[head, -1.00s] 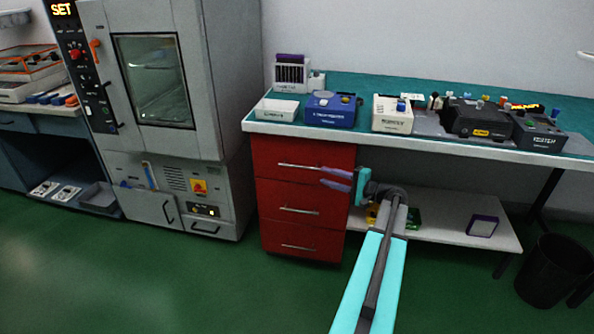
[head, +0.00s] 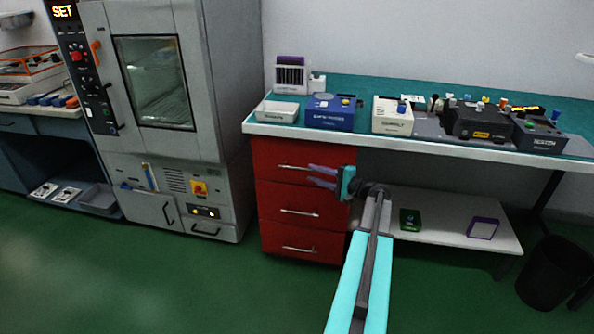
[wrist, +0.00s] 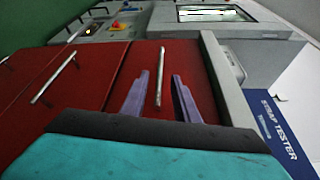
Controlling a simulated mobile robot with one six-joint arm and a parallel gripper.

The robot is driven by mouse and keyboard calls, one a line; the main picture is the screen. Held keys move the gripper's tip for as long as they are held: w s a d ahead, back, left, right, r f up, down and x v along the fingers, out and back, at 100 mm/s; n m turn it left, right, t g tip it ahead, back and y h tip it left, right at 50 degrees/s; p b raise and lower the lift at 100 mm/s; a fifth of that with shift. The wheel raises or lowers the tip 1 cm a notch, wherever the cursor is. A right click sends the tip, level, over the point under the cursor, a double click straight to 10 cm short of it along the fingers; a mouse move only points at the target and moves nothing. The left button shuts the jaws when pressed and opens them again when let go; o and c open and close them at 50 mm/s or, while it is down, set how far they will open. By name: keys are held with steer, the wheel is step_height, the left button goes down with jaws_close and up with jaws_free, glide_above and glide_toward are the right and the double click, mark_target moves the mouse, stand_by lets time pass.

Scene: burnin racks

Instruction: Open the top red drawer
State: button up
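The red drawer unit (head: 266,222) stands under the left end of the bench, with several red drawers stacked, each with a silver bar handle. The top red drawer (head: 272,155) looks shut. Its handle (head: 293,168) shows in the head view, and in the wrist view the handle (wrist: 159,76) lies between my fingers. My gripper (head: 310,175) is open, with its two purple fingers apart and pointing left across the drawer front. In the wrist view the fingers (wrist: 158,92) sit either side of the handle's line. I cannot tell whether they touch it.
A grey oven cabinet (head: 205,90) stands left of the drawers. The bench top (head: 420,88) carries a blue tester (head: 333,112) and other devices. A low shelf (head: 450,225) and a black bin (head: 552,275) are at right. The green floor in front is clear.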

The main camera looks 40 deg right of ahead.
mark_target(301, 169)
steer(key=shift+w+a+f, duration=0.1)
steer(key=shift+w+a, duration=0.1)
steer(key=shift+w, duration=1.1)
steer(key=shift+w+a+f, duration=0.1)
steer(key=shift+w+a, duration=0.15)
steer(key=shift+w, duration=1.05)
steer(key=shift+w+a+f, duration=0.1)
steer(key=shift+w+a, duration=0.1)
steer(key=shift+w, duration=1.1)
steer(key=shift+c, duration=0.3)
jaws_close()
steer(key=shift+a, duration=0.35)
